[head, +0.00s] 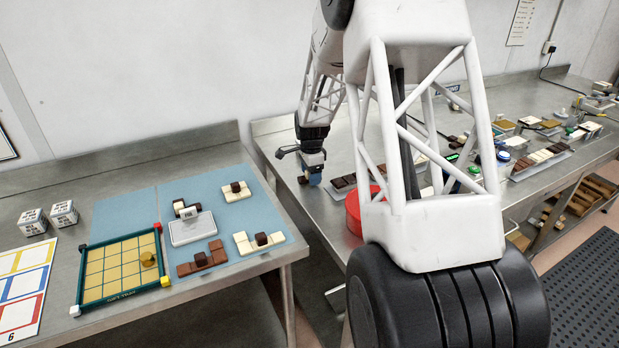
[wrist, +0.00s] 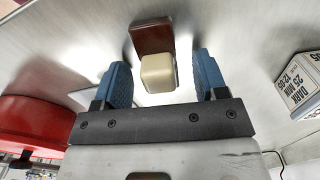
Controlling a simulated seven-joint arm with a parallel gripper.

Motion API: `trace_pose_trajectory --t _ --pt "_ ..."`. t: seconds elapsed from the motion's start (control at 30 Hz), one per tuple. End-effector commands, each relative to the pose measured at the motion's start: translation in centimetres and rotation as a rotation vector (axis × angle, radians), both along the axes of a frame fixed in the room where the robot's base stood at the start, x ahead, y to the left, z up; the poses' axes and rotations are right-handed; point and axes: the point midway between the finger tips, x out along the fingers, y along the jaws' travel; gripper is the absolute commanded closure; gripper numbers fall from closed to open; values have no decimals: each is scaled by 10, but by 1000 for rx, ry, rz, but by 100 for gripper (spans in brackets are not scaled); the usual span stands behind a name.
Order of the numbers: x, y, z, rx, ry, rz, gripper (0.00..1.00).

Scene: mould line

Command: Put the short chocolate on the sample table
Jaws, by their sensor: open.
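My gripper (head: 313,172) is low over the right-hand steel table (head: 328,205), close to its left end. In the wrist view its two blue fingers (wrist: 162,76) are apart. A short chocolate piece with a brown body (wrist: 152,36) and a cream block (wrist: 158,73) lies ahead of and between the fingertips, with gaps on both sides. In the head view a small dark part of a piece (head: 303,180) shows beside the fingers; the rest is hidden by my gripper. I cannot tell from labels which table is the sample table.
A red round container (head: 353,212) stands right of my gripper, partly behind my arm. A printed block (wrist: 302,78) stands right in the wrist view. The left table holds a blue mat (head: 130,205) with several chocolates, a grey plate (head: 192,230) and a green-framed tray (head: 95,313).

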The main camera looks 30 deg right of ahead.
Motion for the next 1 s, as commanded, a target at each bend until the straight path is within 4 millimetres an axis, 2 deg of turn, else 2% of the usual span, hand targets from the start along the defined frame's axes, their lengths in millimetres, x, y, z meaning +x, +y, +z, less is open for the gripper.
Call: trace_pose_trajectory --t 0.1,0.13,0.5,0.57,0.83,1.0 --pt "0 0 0 0 0 0 34" --pt "0 0 0 0 0 0 37" --pt "0 0 0 0 0 0 94" --pt "0 0 0 0 0 0 100" --pt "0 0 2 0 0 0 100" --pt "0 0 10 0 -1 0 100"
